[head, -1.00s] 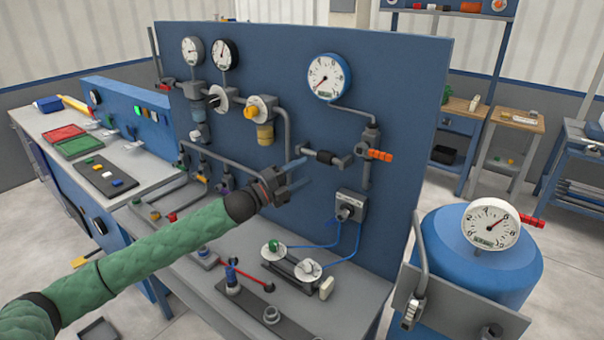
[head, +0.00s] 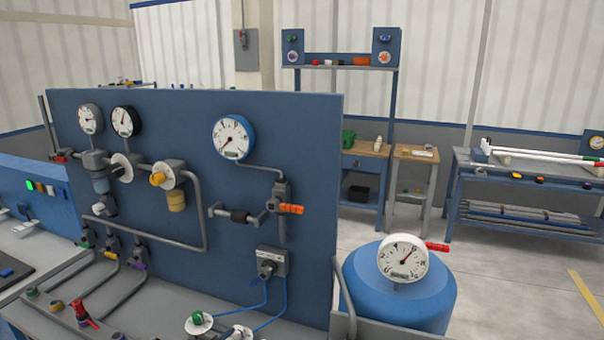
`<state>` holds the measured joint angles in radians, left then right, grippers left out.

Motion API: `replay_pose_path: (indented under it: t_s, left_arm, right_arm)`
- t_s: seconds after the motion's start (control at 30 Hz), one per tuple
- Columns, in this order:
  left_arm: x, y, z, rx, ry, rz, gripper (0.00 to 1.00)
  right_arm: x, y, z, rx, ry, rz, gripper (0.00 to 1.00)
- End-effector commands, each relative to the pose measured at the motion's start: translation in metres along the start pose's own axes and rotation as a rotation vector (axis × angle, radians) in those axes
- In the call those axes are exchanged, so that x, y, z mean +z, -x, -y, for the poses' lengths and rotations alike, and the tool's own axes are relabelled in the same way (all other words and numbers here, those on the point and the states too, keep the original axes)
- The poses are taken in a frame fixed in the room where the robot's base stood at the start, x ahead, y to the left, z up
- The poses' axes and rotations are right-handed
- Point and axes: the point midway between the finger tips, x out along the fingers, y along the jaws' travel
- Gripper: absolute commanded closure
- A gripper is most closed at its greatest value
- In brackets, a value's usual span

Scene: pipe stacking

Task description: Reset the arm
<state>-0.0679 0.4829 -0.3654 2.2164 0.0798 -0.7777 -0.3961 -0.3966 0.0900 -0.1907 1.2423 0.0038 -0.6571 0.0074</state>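Neither of my grippers nor any part of my arms shows in the head view now. The blue upright panel (head: 310,190) stands on the grey bench at the left and middle. It carries three round gauges, among them the blue-rimmed gauge (head: 233,138), and grey pipes. A short grey pipe with a dark sleeve (head: 240,216) sits on the panel beside the orange-handled valve (head: 290,209).
A blue tank (head: 400,295) with a white gauge (head: 403,258) and red handle stands right of the panel. Behind are a wooden-topped workbench (head: 365,150) and a rack with white pipes (head: 540,152). Open floor lies at the right.

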Motion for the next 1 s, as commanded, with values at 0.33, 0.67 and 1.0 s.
replay_pose_path:
  t_s: [0.33,0.67,1.0]
  left_arm:
    - [0.063,0.086,-0.094,0.127,0.386,0.374,0.45]
    - [0.102,0.168,-0.151,0.185,0.642,0.672,0.45]
    - [0.117,0.218,-0.179,0.205,0.77,0.841,0.45]
  right_arm:
    - [0.0,0.0,0.002,-0.002,-0.001,0.0,0.65]
    - [0.0,0.0,0.001,-0.001,0.0,0.0,0.65]
    - [0.0,0.0,-0.002,0.002,0.001,0.0,0.65]
